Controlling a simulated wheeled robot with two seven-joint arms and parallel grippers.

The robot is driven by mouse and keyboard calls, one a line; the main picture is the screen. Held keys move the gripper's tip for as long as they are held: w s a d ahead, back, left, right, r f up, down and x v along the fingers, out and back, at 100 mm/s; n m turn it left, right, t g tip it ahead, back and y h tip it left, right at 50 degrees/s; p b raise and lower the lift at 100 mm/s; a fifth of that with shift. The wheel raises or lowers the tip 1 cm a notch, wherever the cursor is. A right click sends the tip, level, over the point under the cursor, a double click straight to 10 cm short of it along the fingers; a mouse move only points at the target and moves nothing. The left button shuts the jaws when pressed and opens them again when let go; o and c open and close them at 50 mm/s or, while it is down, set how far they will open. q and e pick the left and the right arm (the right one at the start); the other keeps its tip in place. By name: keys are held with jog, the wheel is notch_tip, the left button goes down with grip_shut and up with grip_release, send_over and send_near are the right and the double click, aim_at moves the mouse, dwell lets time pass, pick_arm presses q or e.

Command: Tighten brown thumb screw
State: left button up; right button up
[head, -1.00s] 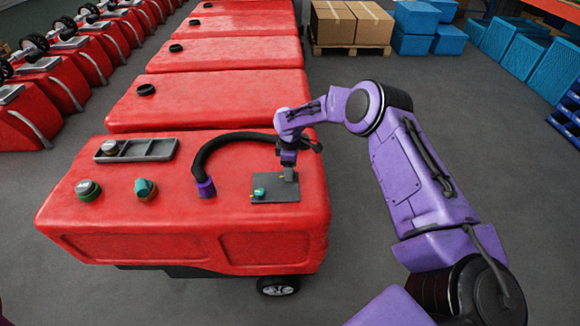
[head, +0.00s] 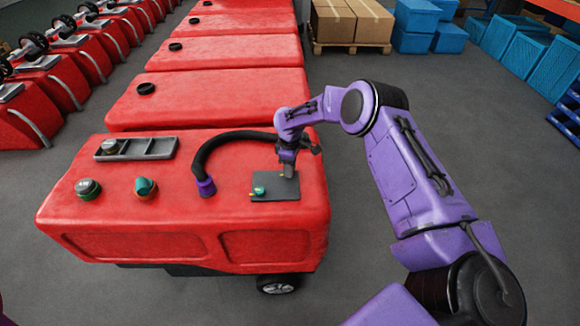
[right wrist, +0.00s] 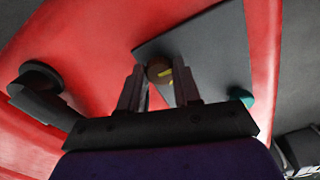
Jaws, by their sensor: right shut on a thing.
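The brown thumb screw (right wrist: 159,70) shows in the right wrist view between my right gripper's fingers, at the edge of a dark grey plate. A yellow mark is on its head. My right gripper (head: 286,172) is over the upper right part of the plate (head: 286,187) and is shut on the screw; in the head view the gripper hides most of the screw. A teal thumb screw (head: 259,191) sits at the plate's left side, and it also shows in the right wrist view (right wrist: 240,96). My left gripper is not in view.
The plate lies on a red tank (head: 150,215). Left of it are a black hose (head: 222,145) with a purple end, a teal-topped knob (head: 145,187), a green-and-grey cap (head: 88,189) and a grey tray (head: 137,149). More red tanks stand behind.

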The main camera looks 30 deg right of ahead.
jog(key=m, duration=1.3)
jog(key=shift+w+r+m, duration=0.1)
jog(key=shift+m, duration=2.1)
jog(key=o, duration=1)
jog(key=shift+o, duration=0.3)
